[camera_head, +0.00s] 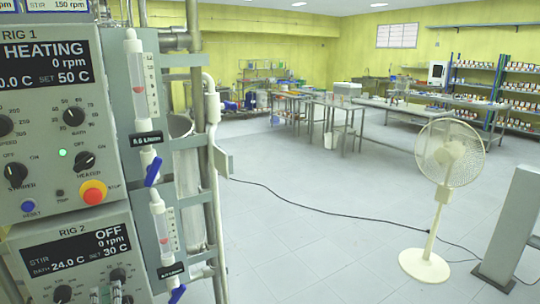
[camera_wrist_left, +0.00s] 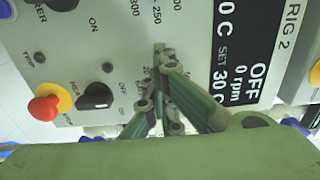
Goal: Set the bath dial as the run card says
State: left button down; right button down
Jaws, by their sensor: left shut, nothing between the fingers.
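The RIG 2 panel (camera_head: 75,246) at lower left has a display (camera_head: 78,252) reading OFF, 0 rpm, bath 24.0 C, set 30 C. Its bath dial (camera_head: 118,274) shows only in part above my left gripper (camera_head: 112,292). In the left wrist view my gripper (camera_wrist_left: 160,50) is shut and empty, its fingertips at the panel over the dial's place. They hide the dial; I cannot tell whether they touch it. The RIG 1 panel (camera_head: 40,190) above reads HEATING, 0 rpm, set 50 C; its bath dial (camera_head: 74,116) is black. A card (camera_head: 70,5) at the top edge reads 150 rpm.
In the left wrist view, a heater knob (camera_wrist_left: 95,96) and a red stop button (camera_wrist_left: 48,104) sit near the fingers. Glassware with blue taps (camera_head: 153,171) stands right of the panels. A white fan (camera_head: 449,155) stands at right. The middle floor is open, crossed by a cable.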

pick_arm(q)
jog(key=shift+w+d+r, duration=0.2)
jog(key=shift+w+d, duration=0.05)
dwell(0.9)
jog(key=shift+w+r, duration=0.2)
jog(key=shift+r, duration=0.35)
jog(key=shift+s+a+p, duration=0.15)
jog(key=shift+a+p, duration=0.1)
jog(key=shift+p, duration=0.15)
jog(key=shift+s+d+f, duration=0.1)
jog(key=shift+s+d, duration=0.15)
jog(key=shift+s, duration=0.15)
jog(key=v, duration=0.5)
jog(key=shift+s+a, duration=0.1)
jog(key=shift+a, duration=0.05)
